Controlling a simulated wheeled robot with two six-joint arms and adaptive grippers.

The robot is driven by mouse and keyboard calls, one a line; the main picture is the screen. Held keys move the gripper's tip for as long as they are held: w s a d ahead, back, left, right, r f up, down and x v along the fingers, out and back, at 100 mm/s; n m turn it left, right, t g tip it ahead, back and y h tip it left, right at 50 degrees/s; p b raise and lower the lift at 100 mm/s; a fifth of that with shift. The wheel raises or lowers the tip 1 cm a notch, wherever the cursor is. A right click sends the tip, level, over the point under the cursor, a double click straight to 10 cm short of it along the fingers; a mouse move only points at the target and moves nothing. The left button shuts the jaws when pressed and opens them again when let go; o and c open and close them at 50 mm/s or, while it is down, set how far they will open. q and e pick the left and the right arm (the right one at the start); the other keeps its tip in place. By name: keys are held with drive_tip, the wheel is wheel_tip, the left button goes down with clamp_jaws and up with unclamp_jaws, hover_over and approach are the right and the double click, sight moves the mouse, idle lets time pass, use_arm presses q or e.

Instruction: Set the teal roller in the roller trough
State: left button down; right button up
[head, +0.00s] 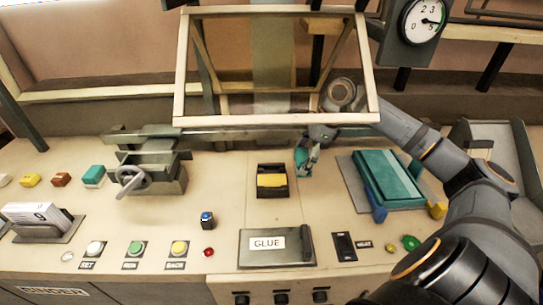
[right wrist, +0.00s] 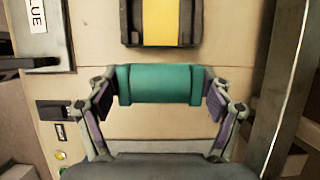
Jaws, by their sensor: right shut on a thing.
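My right gripper (head: 304,160) is shut on the teal roller (head: 301,156), right of and slightly behind the trough in the head view. In the right wrist view the teal roller (right wrist: 160,84) lies crosswise between the two fingers, one at each end. The black trough with a yellow middle (head: 271,181) stands on the bench behind the GLUE plate. It also shows at the top of the right wrist view (right wrist: 161,22), apart from the roller in the picture. The roller's exact height above the bench is hard to tell. My left gripper is not in view.
A glass-paned frame (head: 278,121) hangs over the back of the bench. A teal block on a grey plate (head: 392,181) stands right of the gripper. The GLUE plate (head: 262,258) lies in front of the trough. A handwheel clamp (head: 135,178) stands left. Bench around the trough is clear.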

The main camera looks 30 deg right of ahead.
drive_tip(key=w+a+p, duration=0.1)
drive_tip(key=a, duration=0.1)
drive_tip(key=w+a+p, duration=0.1)
drive_tip(key=w+a, duration=0.1)
drive_tip(key=w+a+p, duration=0.1)
drive_tip(key=a, duration=0.2)
drive_tip(key=shift+w+r, duration=0.2)
drive_tip(key=shift+w, duration=0.1)
drive_tip(key=shift+w+a+f+p, duration=0.1)
drive_tip(key=shift+w+a+p, duration=0.05)
drive_tip(key=shift+a+p, duration=0.15)
drive_tip(key=shift+d+f+p, duration=0.1)
drive_tip(key=shift+f+p, duration=0.5)
drive_tip(key=shift+f, duration=1.2)
drive_tip(key=shift+f+p, duration=0.25)
drive_tip(key=shift+p, duration=0.1)
drive_tip(key=shift+f, duration=0.35)
drive_tip(key=o, duration=1.3)
drive_tip(key=shift+c, duration=0.2)
